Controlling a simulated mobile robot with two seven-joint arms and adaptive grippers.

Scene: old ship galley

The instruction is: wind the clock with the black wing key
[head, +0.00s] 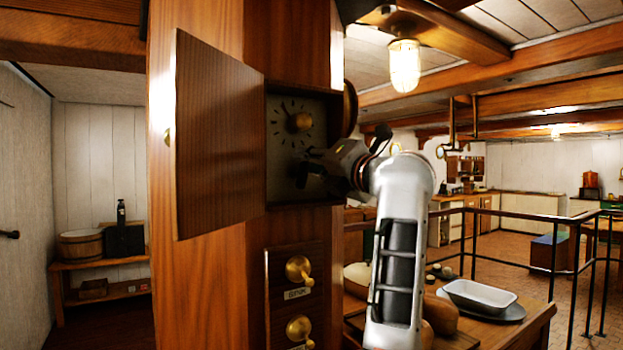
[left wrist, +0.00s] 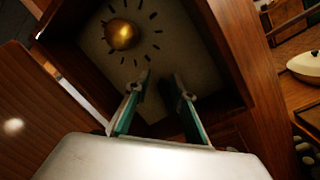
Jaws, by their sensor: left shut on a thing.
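The clock dial (head: 285,130) is set inside a wooden case in a pillar, with a brass knob (head: 298,121) at its centre and dark marks around it. The dial also shows in the left wrist view (left wrist: 158,68). The case door (head: 215,135) stands open to the left. My left gripper (head: 312,167) reaches into the case from the right, its fingertips at the lower part of the dial, below the knob. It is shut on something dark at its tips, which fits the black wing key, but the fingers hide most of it. My right gripper is not in view.
Below the clock, a panel carries brass knobs (head: 299,269), one labelled. A table at the right holds a white tray (head: 479,296) and loaves. A dark railing (head: 510,212) stands behind. A bench with a wooden tub (head: 82,246) is at the far left.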

